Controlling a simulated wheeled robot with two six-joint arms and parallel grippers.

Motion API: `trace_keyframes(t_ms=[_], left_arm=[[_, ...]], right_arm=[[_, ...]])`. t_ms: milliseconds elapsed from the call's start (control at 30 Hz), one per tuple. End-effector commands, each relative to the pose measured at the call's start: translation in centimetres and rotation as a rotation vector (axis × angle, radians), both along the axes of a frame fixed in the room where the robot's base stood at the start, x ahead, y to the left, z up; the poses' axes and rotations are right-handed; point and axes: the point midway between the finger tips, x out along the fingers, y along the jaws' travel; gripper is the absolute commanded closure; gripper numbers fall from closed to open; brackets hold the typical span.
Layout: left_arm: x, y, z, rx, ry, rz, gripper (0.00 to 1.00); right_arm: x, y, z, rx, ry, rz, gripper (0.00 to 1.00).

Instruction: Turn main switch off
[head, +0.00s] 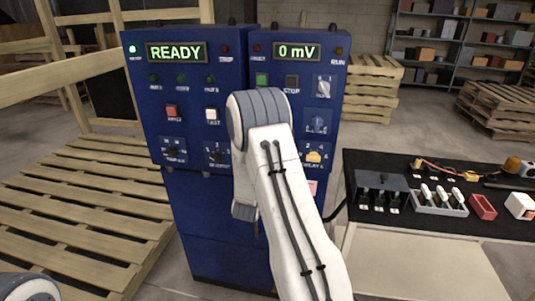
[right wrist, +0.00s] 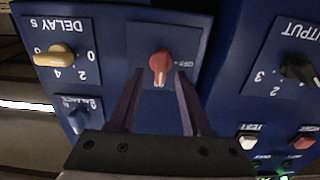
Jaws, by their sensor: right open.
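The main switch appears to be the red rotary knob (right wrist: 161,66) on a grey plate in the right wrist view, where the panel is upside down. Its white mark points down in the picture, and a small label, likely OFF, lies to its right. My right gripper (right wrist: 157,80) is open, with its two fingers on either side of the knob and no clear contact. In the head view my right arm hides this knob and the gripper. The blue cabinet (head: 225,235) shows READY and 0 mV on lit displays. My left gripper is out of view.
Around the red knob are a yellow delay knob (right wrist: 54,55), a blue balance knob (right wrist: 79,117), a black output knob (right wrist: 298,69) and white (right wrist: 248,141) and red (right wrist: 304,141) buttons. A black-topped table (head: 385,220) with parts stands right; pallets (head: 75,220) lie left.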

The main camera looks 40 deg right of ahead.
Motion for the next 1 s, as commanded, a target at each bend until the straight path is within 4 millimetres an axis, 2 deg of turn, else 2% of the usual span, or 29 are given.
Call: trace_keyframes(t_ms=[200,500,567,633,667,1000], left_arm=[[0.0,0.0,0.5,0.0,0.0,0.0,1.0],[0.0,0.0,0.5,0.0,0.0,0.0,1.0],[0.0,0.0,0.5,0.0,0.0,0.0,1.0],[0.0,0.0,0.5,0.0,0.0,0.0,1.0],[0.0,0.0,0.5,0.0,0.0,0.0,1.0],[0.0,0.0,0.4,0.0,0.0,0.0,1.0]], right_arm=[[1.4,-1.6,0.0,0.0,0.0,0.001,0.51],[1.6,-1.7,0.0,0.001,0.001,0.002,0.51],[1.6,-1.7,0.0,0.001,0.001,0.002,0.7],[1.6,-1.7,0.0,0.001,0.001,0.002,0.97],[1.5,-1.7,0.0,0.001,0.001,0.002,1.0],[1.6,-1.7,0.0,-0.027,0.032,0.001,1.0]])
